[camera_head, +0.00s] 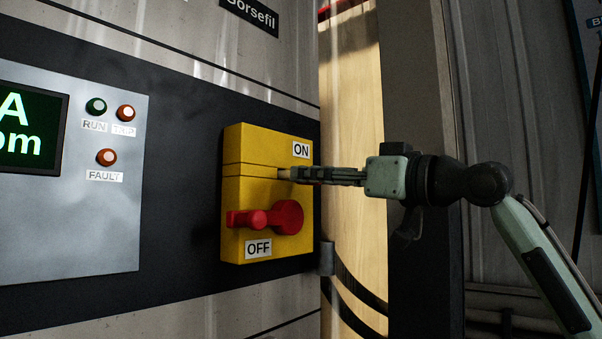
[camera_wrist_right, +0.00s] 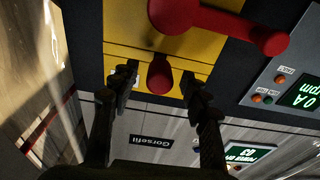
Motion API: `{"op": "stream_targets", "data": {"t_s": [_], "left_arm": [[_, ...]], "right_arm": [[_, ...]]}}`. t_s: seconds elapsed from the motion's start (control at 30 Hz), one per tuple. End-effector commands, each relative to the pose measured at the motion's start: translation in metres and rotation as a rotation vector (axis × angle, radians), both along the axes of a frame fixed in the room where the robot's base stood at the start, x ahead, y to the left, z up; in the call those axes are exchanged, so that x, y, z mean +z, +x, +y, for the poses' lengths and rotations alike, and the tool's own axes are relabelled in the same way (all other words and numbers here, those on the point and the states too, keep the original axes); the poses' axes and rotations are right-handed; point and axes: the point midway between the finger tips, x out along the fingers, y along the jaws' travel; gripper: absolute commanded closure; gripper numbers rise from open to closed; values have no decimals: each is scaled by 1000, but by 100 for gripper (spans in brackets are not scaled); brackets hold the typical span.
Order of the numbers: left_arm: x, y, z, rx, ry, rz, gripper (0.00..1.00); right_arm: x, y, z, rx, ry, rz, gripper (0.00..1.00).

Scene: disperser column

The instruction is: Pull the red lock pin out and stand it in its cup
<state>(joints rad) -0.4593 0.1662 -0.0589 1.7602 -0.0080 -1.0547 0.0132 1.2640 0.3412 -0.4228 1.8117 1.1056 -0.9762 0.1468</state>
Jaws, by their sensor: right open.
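The red lock pin (camera_wrist_right: 160,74) shows its rounded end on the yellow switch box (camera_head: 240,185) in the right wrist view, near a dark seam. In the head view it is hidden behind my right fingers. My right gripper (camera_head: 291,174) is open in front of the box, below the ON label. In the wrist view the right gripper (camera_wrist_right: 160,82) has one finger on each side of the pin, with a gap on both sides. The pin's cup is not in view. My left gripper is not in view.
A red switch handle (camera_head: 286,217) lies level just below the right gripper, close to the OFF label (camera_head: 258,248). A grey panel (camera_head: 110,225) with lamps and a green display stands left. A door frame edge (camera_head: 410,270) stands right, behind my right arm.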

Motion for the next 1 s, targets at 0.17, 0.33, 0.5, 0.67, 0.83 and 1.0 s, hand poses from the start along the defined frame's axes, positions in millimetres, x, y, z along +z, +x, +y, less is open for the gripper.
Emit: {"op": "stream_targets", "data": {"t_s": [0.17, 0.33, 0.5, 0.67, 0.83, 1.0], "left_arm": [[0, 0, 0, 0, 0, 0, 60], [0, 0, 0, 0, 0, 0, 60], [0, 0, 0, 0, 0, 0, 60], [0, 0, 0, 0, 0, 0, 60], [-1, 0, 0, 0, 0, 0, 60], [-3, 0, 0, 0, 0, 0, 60]], "right_arm": [[0, 0, 0, 0, 0, 0, 66], [0, 0, 0, 0, 1, 1, 87], [0, 0, 0, 0, 1, 1, 100], [0, 0, 0, 0, 1, 1, 100], [-1, -2, -4, 0, 1, 0, 100], [-1, -6, -9, 0, 2, 1, 100]]}}
